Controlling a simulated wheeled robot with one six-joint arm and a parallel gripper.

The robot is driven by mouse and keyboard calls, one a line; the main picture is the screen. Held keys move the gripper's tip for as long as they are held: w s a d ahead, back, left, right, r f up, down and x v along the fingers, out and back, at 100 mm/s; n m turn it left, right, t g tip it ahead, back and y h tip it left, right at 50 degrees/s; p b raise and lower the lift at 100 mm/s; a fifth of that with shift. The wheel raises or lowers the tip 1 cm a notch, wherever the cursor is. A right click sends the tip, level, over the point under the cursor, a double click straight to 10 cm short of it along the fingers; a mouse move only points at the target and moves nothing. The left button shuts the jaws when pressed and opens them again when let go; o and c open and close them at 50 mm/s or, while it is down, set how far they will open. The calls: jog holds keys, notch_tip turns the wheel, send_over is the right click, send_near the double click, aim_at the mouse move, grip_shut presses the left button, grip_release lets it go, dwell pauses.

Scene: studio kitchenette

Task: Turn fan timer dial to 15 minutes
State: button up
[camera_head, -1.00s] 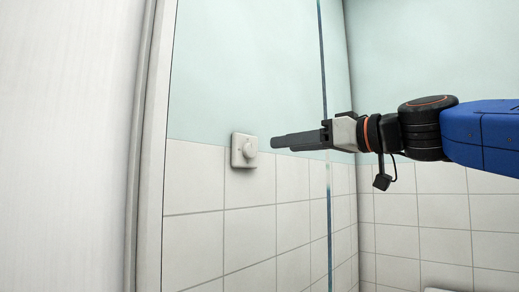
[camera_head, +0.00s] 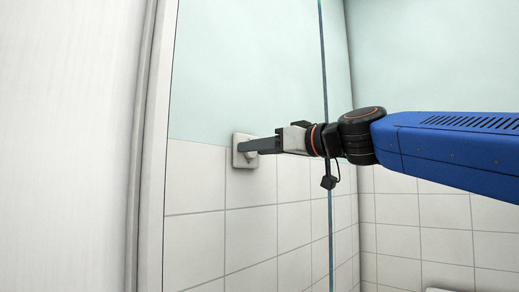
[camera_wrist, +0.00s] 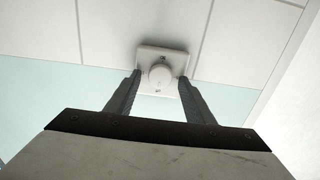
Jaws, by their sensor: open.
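The fan timer dial (camera_wrist: 160,75) is a round white knob on a square white wall plate (camera_wrist: 168,58). In the head view the plate (camera_head: 237,160) sits at the top edge of the wall tiles, and my gripper partly covers the dial. My gripper (camera_head: 243,146) reaches in from the right with its fingertips at the dial. In the wrist view my gripper (camera_wrist: 158,77) is open, with one dark finger on each side of the dial. Gaps seem to show between the fingers and the dial; I cannot tell whether they touch. The dial's markings are too small to read.
A glass panel edge (camera_head: 325,90) runs vertically right of the plate, near my wrist. A white door frame (camera_head: 150,150) stands to the left. White tiles (camera_head: 250,235) cover the lower wall, with pale green paint above.

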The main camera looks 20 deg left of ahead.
jog(key=c, duration=1)
jog(key=shift+m, duration=0.3)
jog(key=shift+w+f+m, duration=0.1)
jog(key=shift+f+m, duration=0.05)
jog(key=shift+m, duration=4.15)
jog(key=shift+w+f+m, duration=0.1)
jog(key=shift+f+m, duration=0.05)
jog(key=shift+m, duration=4.15)
